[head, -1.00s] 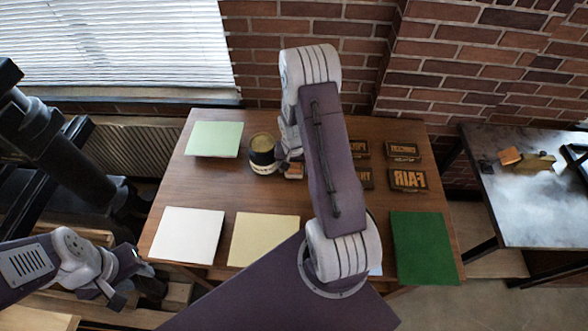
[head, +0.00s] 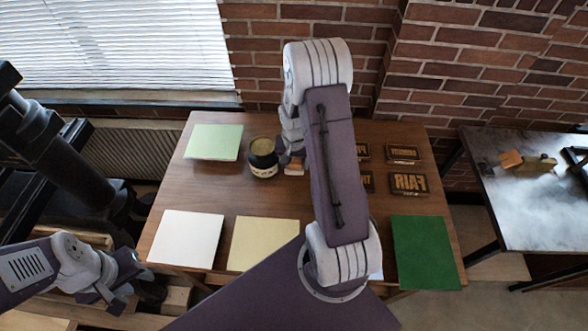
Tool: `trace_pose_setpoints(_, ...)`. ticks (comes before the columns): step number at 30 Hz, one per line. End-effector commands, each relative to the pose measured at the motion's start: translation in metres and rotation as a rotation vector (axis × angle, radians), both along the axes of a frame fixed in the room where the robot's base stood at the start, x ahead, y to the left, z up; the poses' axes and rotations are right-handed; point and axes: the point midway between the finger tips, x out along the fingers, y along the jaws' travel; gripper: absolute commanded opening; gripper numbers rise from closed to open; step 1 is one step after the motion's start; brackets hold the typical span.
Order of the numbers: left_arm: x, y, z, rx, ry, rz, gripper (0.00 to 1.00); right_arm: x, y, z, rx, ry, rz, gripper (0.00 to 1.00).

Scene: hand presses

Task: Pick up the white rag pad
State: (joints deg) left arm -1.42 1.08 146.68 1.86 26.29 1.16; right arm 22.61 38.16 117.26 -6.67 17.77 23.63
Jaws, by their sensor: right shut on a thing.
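My right arm reaches across the middle of the table, and its gripper (head: 292,158) is low over the wood, just right of the dark ink can. It is shut on a small pad with an orange-brown top and a pale white lower edge (head: 294,171), which I take for the white rag pad. The arm hides most of the fingers and part of the pad. I cannot tell whether the pad is clear of the table. My left gripper (head: 122,295) hangs empty off the table's front left corner; its finger gap is unclear.
The ink can (head: 262,158) stands close to the right gripper. Pale green (head: 213,142), white (head: 186,238), yellow (head: 262,243) and dark green (head: 425,250) sheets lie around the table (head: 205,190). Several lettered blocks (head: 408,184) sit at the right. A second table (head: 530,205) stands further right.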

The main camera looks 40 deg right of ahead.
Motion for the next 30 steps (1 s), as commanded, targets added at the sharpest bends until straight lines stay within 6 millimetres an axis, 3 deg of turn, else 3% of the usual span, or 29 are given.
trace_pose_setpoints(6,0.0,0.0,-0.007,0.0,0.0,0.0,0.36,-0.053,-0.018,0.03,0.0,0.001,-0.009,0.18)
trace_pose_setpoints(12,0.0,0.0,-0.009,0.0,0.0,0.0,0.36,-0.092,-0.029,0.054,0.0,0.004,-0.006,0.18)
trace_pose_setpoints(18,0.0,0.0,-0.009,0.0,0.0,0.0,0.36,-0.108,-0.034,0.064,0.002,0.005,-0.003,0.18)
trace_pose_setpoints(26,0.0,0.0,-0.009,0.0,0.0,0.0,0.36,-0.109,-0.034,0.065,0.002,0.005,-0.001,0.18)
trace_pose_setpoints(27,0.0,0.0,-0.009,0.0,0.0,0.0,0.36,-0.109,-0.034,0.065,0.002,0.005,-0.001,0.47)
trace_pose_setpoints(30,0.0,0.0,-0.009,0.0,0.0,0.0,0.36,-0.109,-0.034,0.065,0.002,0.005,-0.001,0.26)
